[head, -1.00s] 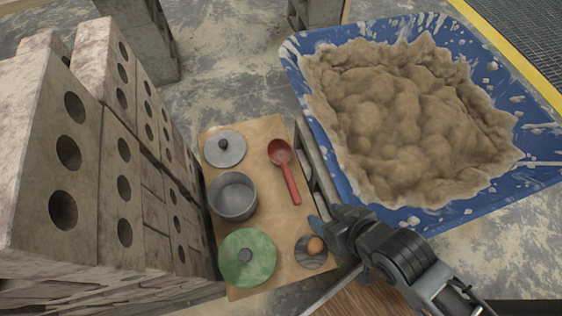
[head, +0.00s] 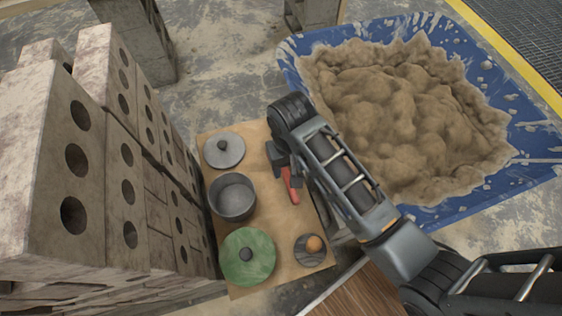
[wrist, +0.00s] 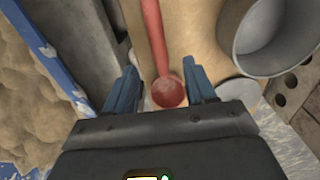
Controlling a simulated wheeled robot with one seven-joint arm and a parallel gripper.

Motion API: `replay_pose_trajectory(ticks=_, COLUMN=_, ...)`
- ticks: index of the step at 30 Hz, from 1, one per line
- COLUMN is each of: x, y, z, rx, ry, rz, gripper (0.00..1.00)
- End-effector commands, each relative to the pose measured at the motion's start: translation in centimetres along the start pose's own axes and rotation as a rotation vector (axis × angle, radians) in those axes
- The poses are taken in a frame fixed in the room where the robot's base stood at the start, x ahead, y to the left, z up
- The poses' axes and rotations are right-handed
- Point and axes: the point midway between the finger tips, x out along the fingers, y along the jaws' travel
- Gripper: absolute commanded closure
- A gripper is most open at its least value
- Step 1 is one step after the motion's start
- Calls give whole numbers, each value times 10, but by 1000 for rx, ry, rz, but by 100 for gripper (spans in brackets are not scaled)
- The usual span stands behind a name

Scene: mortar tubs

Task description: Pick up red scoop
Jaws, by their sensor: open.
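The red scoop (head: 290,186) lies on the tan board (head: 265,225). In the head view only part of its handle shows; my gripper and arm hide the bowl. In the wrist view the scoop (wrist: 166,88) shows its round bowl between my two blue-grey fingers, and its handle runs away toward the top edge. My gripper (wrist: 162,84) is open, with a finger on each side of the bowl and a gap to each. In the head view my gripper (head: 280,160) is over the scoop's bowl end. I cannot tell its exact height above the board.
A grey pot (head: 233,197) stands left of the scoop, with a grey lid (head: 224,150) behind and a green lid (head: 247,257) in front. A small round lid with an orange knob (head: 310,250) lies front right. Stacked blocks (head: 110,170) rise left; a blue mortar tub (head: 500,165) stands right.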

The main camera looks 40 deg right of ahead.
Motion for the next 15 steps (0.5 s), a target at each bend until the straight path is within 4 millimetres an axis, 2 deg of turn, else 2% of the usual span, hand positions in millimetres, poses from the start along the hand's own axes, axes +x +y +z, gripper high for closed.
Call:
replay_pose_trajectory(ticks=4, x=18, y=0, z=0, rx=0, ry=-3, rz=1, gripper=45)
replay_pose_trajectory(ticks=11, x=36, y=1, z=1, rx=-1, ry=-1, rz=0, gripper=45)
replay_pose_trajectory(ticks=15, x=57, y=1, z=1, rx=-1, ry=-2, rz=1, gripper=45)
